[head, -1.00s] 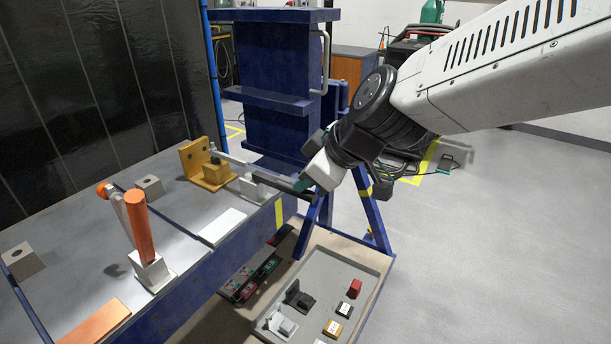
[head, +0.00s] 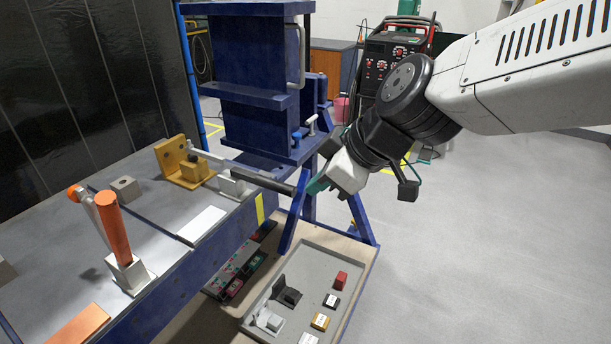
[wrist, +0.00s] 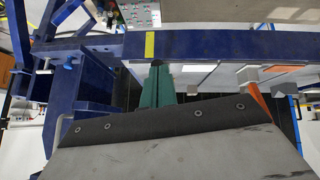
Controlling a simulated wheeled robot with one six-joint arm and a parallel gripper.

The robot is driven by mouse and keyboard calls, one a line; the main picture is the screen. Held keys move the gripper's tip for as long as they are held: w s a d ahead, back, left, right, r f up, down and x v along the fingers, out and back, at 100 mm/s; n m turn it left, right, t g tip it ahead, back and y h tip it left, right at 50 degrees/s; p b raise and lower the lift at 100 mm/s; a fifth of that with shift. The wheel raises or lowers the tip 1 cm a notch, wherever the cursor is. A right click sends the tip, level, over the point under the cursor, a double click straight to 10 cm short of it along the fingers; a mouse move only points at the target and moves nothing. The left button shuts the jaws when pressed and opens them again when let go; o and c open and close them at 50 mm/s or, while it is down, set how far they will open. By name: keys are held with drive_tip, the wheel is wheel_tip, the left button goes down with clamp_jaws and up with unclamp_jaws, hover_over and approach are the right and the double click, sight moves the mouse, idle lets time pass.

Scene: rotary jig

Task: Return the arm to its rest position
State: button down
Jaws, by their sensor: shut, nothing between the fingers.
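My gripper (head: 318,185) has teal fingertips and hangs at the middle of the head view, just right of the dark handle end of a toggle clamp (head: 262,181). The fingers are shut and empty. In the wrist view the teal fingers (wrist: 158,86) point at the blue table edge; the dark plate of my gripper hides much of what lies below. My white arm reaches in from the upper right, bent at a black wrist joint.
The blue jig table (head: 190,262) carries an orange-handled clamp (head: 114,230) and a yellow angle bracket (head: 178,165). A blue upright frame (head: 247,118) stands behind. A parts tray (head: 262,297) sits low in front. A welding machine (head: 385,52) stands behind my wrist. Open floor lies right.

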drive_tip(key=s+d+m+h, duration=0.2)
drive_tip(key=s+d+m, duration=0.3)
drive_tip(key=d, duration=0.4)
drive_tip(key=s+d+m+g+h, duration=0.1)
drive_tip(key=s+d+m+h, duration=0.1)
drive_tip(key=s+d+m, duration=0.3)
drive_tip(key=s+d+m+g+h, duration=0.1)
drive_tip(key=s+d+m, duration=0.4)
drive_tip(key=d, duration=0.9)
drive_tip(key=shift+s+f+h, duration=0.3)
drive_tip(key=shift+s+h, duration=0.5)
drive_tip(key=shift+s, duration=0.15)
